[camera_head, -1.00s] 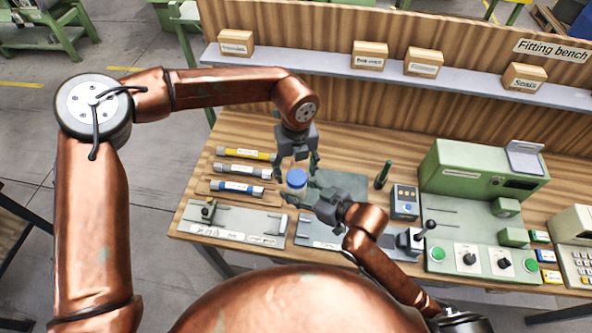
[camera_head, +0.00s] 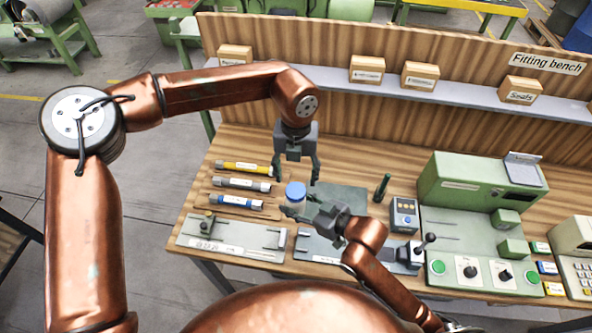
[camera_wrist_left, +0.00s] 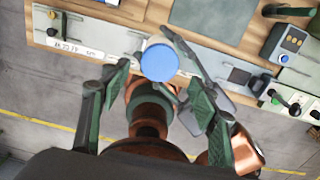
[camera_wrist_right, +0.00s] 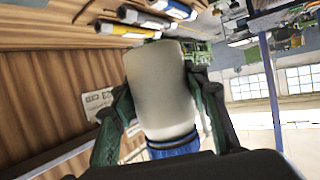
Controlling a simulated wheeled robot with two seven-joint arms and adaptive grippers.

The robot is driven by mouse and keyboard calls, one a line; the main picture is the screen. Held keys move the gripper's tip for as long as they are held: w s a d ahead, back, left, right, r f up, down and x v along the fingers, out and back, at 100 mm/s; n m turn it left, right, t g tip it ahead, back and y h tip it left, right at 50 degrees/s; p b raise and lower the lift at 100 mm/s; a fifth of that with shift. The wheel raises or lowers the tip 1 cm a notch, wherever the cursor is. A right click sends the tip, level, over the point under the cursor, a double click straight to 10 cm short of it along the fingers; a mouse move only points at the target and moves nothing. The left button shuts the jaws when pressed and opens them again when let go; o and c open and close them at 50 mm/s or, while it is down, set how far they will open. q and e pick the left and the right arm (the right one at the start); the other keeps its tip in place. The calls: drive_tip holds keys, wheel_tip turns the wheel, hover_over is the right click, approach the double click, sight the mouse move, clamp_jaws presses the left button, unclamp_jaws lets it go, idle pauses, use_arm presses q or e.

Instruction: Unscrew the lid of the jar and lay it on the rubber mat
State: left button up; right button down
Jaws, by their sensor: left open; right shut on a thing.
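The jar (camera_wrist_right: 160,90) has a pale body and a blue lid (camera_head: 295,189), which sits on top of it. My right gripper (camera_head: 297,208) is shut on the jar body and holds the jar upright above the bench front. My left gripper (camera_head: 296,180) points down over the jar, open and empty, its fingers to either side of the lid and slightly above it. In the left wrist view the round lid (camera_wrist_left: 159,62) shows between the open fingers. The rubber mat (camera_head: 343,198) is a dark grey-green sheet behind and right of the jar, and looks bare.
Several labelled tubes (camera_head: 243,168) lie left of the jar. Metal plates (camera_head: 230,236) line the bench front. A green upright tool (camera_head: 382,187), a small meter (camera_head: 404,214) and a green machine (camera_head: 480,185) stand to the right. A shelf with small boxes runs behind.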

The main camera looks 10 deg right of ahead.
sight(296, 190)
use_arm(q)
drive_tip(key=m, duration=0.3)
drive_tip(key=r+m, duration=0.1)
drive_tip(key=m, duration=0.5)
drive_tip(key=shift+r+m, duration=0.4)
drive_tip(key=m, duration=0.4)
drive_tip(key=shift+r, duration=0.3)
drive_tip(key=shift+f, duration=3.95)
drive_tip(key=c, duration=1.2)
drive_tip(key=shift+n, duration=1)
